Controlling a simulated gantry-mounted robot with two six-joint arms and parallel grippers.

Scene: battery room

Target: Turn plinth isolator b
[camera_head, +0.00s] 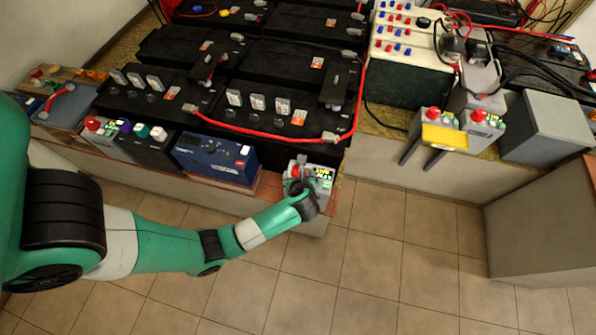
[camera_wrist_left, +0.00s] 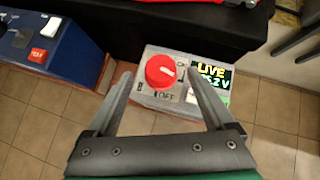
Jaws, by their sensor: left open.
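A grey isolator box (camera_head: 322,180) with a red rotary knob (camera_wrist_left: 161,70) sits at the right end of the low brick plinth. I cannot read a letter on it. In the left wrist view its white pointer mark lies toward the ON label, with OFF below. A display (camera_wrist_left: 211,80) beside the knob shows LIVE and a voltage, partly covered. My left gripper (camera_wrist_left: 159,80) is open over the box, one finger on each side of the knob, with gaps showing. In the head view the gripper (camera_head: 300,178) partly hides the box.
A blue unit (camera_head: 214,157) stands left of the isolator. Black batteries (camera_head: 290,65) with a red cable (camera_head: 265,132) stand behind. The tiled floor in front is clear.

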